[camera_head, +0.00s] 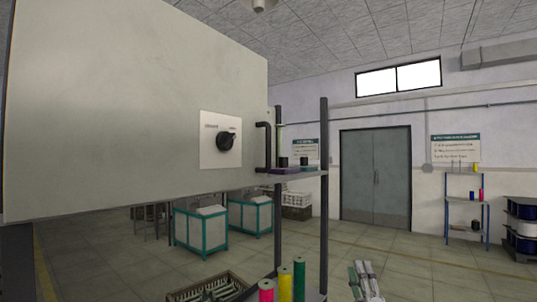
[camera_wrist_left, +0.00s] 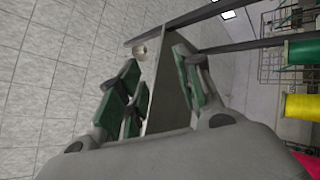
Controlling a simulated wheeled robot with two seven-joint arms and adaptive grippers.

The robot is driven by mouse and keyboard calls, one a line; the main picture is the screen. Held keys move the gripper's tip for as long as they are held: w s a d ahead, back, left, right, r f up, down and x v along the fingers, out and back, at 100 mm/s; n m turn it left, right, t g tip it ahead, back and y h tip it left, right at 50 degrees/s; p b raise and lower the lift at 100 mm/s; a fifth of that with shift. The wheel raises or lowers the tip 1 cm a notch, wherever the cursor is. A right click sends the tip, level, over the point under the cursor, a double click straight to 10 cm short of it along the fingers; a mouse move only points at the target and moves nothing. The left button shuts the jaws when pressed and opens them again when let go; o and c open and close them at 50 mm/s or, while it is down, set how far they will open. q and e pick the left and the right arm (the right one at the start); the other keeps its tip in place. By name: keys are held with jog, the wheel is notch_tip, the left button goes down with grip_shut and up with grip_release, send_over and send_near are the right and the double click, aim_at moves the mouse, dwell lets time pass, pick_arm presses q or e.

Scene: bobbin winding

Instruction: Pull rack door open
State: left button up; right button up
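A large pale grey panel (camera_head: 120,110), apparently the rack door, fills the upper left of the head view. It carries a white plate with a black knob (camera_head: 226,141). A black upright handle (camera_head: 264,145) shows at its right edge. In the left wrist view my left gripper (camera_wrist_left: 158,88) has its green-padded fingers spread. A grey flat surface (camera_wrist_left: 168,95) shows between them; I cannot tell whether it touches them.
Dark posts (camera_head: 323,220) carry a small shelf (camera_head: 290,172) beside the panel. Pink, yellow (camera_head: 284,282) and green spools stand low in front; they also show at the wrist view's right, including the yellow spool (camera_wrist_left: 302,107). A crate (camera_head: 180,295) is at the bottom. Floor toward the double doors (camera_head: 375,177) is open.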

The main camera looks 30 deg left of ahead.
pick_arm(q)
jog(key=s+a+r+n+g+y, duration=0.25)
jog(key=s+r+n+g, duration=0.2)
jog(key=r+n, duration=0.3)
jog(key=s+a+r+n+g+y, duration=0.1)
jog(key=s+r+n+g+y, duration=0.35)
jog(key=r, duration=0.45)
jog(key=s+a+r+n+g+y, duration=0.1)
jog(key=s+r+n+g+y, duration=0.15)
jog(key=r+n+g, duration=0.45)
jog(key=n+g+h, duration=0.1)
jog(key=n+h, duration=0.5)
jog(key=n, duration=0.4)
send_near(270, 147)
jog(key=d, duration=0.3)
jog(key=shift+s+b, duration=0.3)
jog(key=shift+b, duration=0.1)
jog(key=shift+a, duration=0.15)
jog(key=p+x, duration=0.2)
jog(key=x, duration=1)
jog(key=shift+r, duration=0.1)
jog(key=shift+p+x, duration=0.4)
jog(key=shift+x, duration=0.35)
